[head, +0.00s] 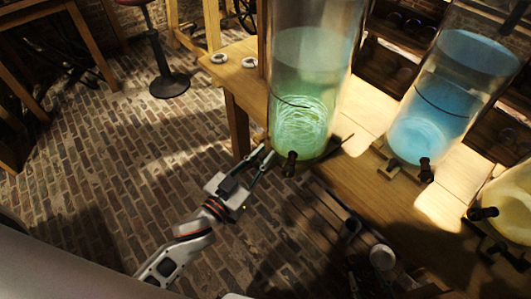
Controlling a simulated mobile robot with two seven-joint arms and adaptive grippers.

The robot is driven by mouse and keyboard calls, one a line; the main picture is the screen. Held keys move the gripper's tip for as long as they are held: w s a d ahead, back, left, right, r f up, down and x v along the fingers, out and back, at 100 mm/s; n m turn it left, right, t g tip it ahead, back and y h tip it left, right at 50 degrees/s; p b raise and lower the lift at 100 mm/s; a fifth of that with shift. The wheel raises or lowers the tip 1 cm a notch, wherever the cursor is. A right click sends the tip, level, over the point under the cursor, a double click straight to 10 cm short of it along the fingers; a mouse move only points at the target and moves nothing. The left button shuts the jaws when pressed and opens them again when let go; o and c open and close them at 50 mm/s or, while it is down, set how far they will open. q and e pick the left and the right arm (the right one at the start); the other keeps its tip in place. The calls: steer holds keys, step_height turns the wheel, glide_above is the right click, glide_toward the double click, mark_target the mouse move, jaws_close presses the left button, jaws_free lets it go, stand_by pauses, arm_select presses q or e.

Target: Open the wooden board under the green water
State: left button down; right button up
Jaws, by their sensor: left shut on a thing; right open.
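A tall glass jar of green water (305,125) stands at the table's left front corner, with a dark tap (290,164) low on its front. My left gripper (268,158) reaches up from the lower left to just left of this tap, at the jar's base. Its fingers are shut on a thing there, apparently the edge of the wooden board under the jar. The board itself is mostly hidden by the fingers, tap and jar, so how far it is open cannot be told. My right gripper (350,228) is open in the shadow in front of the table, apart from the jars.
A jar of blue water (430,120) with its own tap stands right of the green one. A jar of yellow liquid (508,205) is at the right edge. The wooden table (345,185) has shelves behind it. A stool (168,80) stands on the open brick floor at left.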

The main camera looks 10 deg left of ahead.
steer(key=shift+w+d, duration=0.1)
steer(key=shift+w, duration=0.05)
arm_select(q)
steer(key=c, duration=2)
jaws_free()
steer(key=shift+o, duration=0.2)
arm_select(e)
steer(key=shift+w+r, duration=0.25)
steer(key=shift+r, duration=0.1)
arm_select(q)
steer(key=shift+s, duration=0.1)
steer(key=shift+s+a+f, duration=0.1)
steer(key=shift+s, duration=0.1)
steer(key=v, duration=1.1)
steer(key=shift+s, duration=0.2)
arm_select(e)
steer(key=shift+s+f, duration=0.1)
steer(key=shift+f, duration=0.05)
arm_select(q)
steer(key=shift+a, duration=0.1)
